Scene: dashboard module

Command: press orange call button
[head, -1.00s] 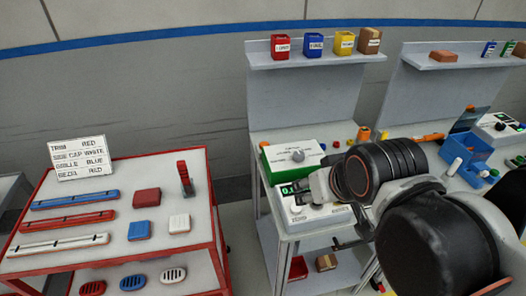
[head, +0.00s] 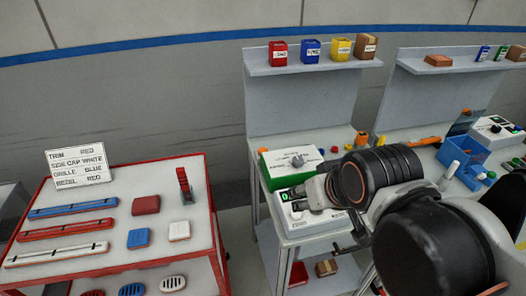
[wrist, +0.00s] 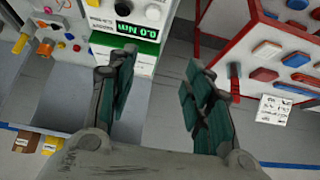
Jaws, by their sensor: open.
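No thing is clearly identifiable as the orange call button. The gripper touches no orange thing that I can make out.
A red-rimmed table (head: 128,262) with trim parts stands left, a blue bin (head: 466,155) right. A shelf (head: 300,68) carries several coloured boxes. A floor gap separates table and bench.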

